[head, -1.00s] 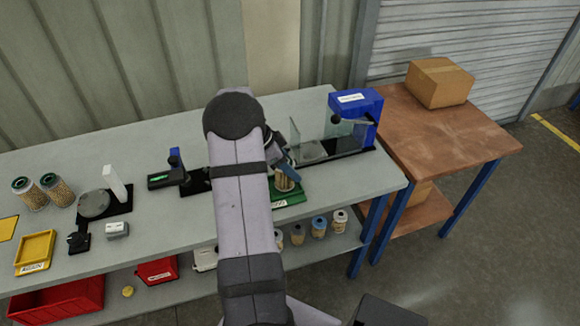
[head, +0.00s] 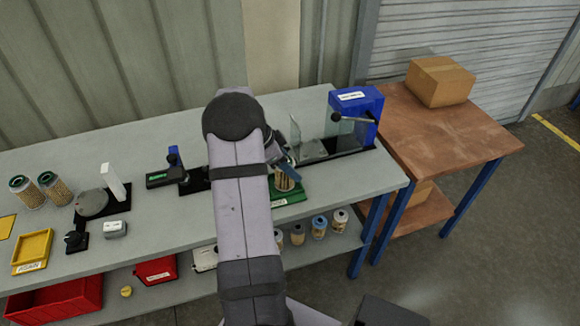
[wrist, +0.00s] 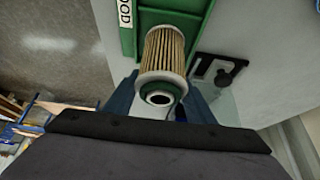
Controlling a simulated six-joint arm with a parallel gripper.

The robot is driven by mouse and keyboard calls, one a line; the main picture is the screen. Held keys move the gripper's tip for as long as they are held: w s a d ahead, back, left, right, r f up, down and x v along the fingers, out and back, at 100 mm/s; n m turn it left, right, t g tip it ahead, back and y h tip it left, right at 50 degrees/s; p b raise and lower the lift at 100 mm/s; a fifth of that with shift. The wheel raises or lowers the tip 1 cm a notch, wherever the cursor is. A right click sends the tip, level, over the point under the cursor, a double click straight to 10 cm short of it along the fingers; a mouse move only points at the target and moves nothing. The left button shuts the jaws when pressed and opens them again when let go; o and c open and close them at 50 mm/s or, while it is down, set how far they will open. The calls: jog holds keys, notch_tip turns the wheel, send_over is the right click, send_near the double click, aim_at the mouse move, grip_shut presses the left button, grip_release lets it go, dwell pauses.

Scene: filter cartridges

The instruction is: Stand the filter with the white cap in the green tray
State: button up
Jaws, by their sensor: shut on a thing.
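A pleated tan filter (wrist: 164,50) is between the blue fingers of my gripper (wrist: 158,103) in the wrist view. Its near end shows a pale ring with a dark hole and a dark green edge; I cannot tell its cap colour surely. My gripper is shut on it. The green tray (wrist: 196,6), labelled GOOD, lies behind and around the filter in that view. In the head view the filter (head: 286,181) is upright over the green tray (head: 293,197), partly hidden by my arm. I cannot tell whether its base touches the tray floor.
A blue-ended fixture (head: 356,105) stands right of my gripper. Several small filters (head: 319,227) are on the lower shelf.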

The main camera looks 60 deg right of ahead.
dwell(0.3)
jog(key=o, duration=1.7)
jog(key=shift+c, duration=0.2)
jog(key=shift+w+a+r, duration=0.1)
jog(key=shift+r, duration=0.1)
jog(key=shift+v, duration=0.75)
jog(key=shift+r, duration=0.1)
jog(key=shift+p+v, duration=0.85)
jog(key=shift+v, duration=1.95)
jog(key=shift+w+a+r, duration=0.15)
jog(key=shift+a+r, duration=0.05)
jog(key=shift+r, duration=0.05)
